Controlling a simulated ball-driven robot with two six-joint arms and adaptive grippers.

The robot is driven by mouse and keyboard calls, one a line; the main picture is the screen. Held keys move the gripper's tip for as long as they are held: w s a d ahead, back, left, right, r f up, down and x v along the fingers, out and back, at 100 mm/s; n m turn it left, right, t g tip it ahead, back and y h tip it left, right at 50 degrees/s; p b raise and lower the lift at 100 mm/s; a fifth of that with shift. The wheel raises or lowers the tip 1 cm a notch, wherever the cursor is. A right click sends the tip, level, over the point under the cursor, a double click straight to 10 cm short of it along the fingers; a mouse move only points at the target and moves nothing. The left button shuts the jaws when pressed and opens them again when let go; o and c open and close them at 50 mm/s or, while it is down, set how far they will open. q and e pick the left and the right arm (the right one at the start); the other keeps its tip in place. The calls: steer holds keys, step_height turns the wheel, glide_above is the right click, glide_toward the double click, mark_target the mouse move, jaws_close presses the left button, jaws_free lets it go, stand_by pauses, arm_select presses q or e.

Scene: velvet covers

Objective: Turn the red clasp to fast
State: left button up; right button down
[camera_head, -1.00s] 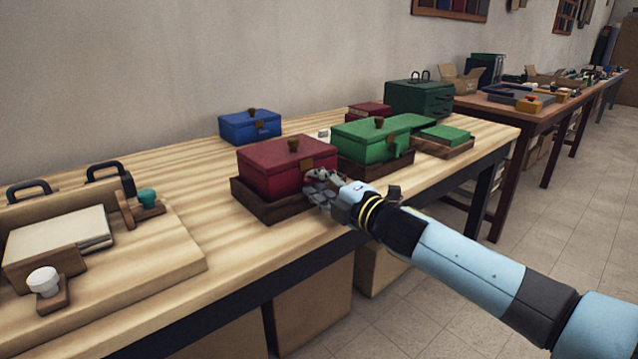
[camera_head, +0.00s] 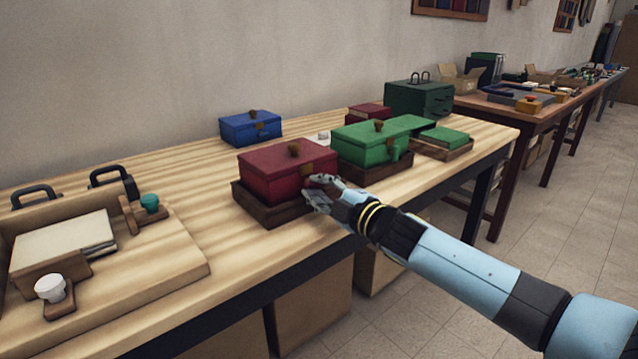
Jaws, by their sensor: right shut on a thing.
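A red box (camera_head: 270,172) with a brown knob on its lid (camera_head: 294,149) sits in a dark wooden tray (camera_head: 262,211) on the light wooden table. A small brown clasp (camera_head: 307,169) shows on the box's front face, near its right end. My right gripper (camera_head: 314,193) is at that front face, just below the clasp. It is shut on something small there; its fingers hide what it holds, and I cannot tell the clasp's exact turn. My left gripper is not in view.
A green box (camera_head: 368,146) in its own tray stands close to the right of the red box. A blue box (camera_head: 250,127) stands behind. A wooden board with a pale book (camera_head: 62,244) and a white knob (camera_head: 50,289) lies at left. Bare table (camera_head: 180,185) lies between.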

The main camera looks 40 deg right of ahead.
steer(key=m+p, duration=0.2)
steer(key=m, duration=0.2)
steer(key=shift+r, duration=0.1)
steer(key=m+p, duration=0.2)
steer(key=m, duration=0.1)
steer(key=shift+m+p, duration=0.3)
steer(key=shift+p, duration=0.05)
steer(key=m+p, duration=0.1)
steer(key=m, duration=0.2)
steer(key=shift+p, duration=0.3)
steer(key=shift+m+p, duration=0.4)
steer(key=shift+m, duration=0.7)
steer(key=shift+f, duration=0.2)
steer(key=c, duration=1.3)
jaws_free()
